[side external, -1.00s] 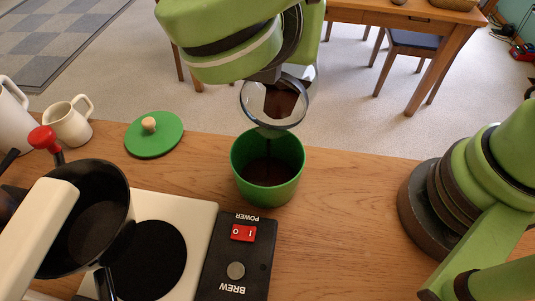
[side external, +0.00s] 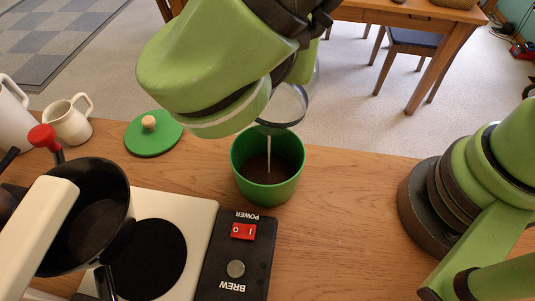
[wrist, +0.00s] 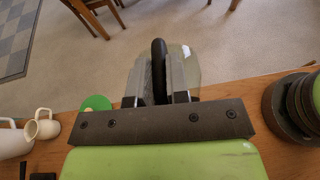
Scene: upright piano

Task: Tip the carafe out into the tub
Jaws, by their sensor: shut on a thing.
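The glass carafe (side external: 290,106) is tipped above the green tub (side external: 250,187), mostly hidden behind my wrist in the side view. A thin pale streak runs from under it into the tub. Dark brown contents lie in the tub. In the wrist view, my gripper (wrist: 160,82) is shut on the carafe's black handle (wrist: 159,62), and the clear glass (wrist: 187,65) shows behind the fingers. The fingertips are hidden in the side view.
A green lid (side external: 153,134) with a wooden knob lies left of the tub. A brewer with a power switch (side external: 243,231), a hot plate (side external: 150,262) and a dark pot (side external: 95,215) stand in front. The wooden tabletop right of the tub is clear.

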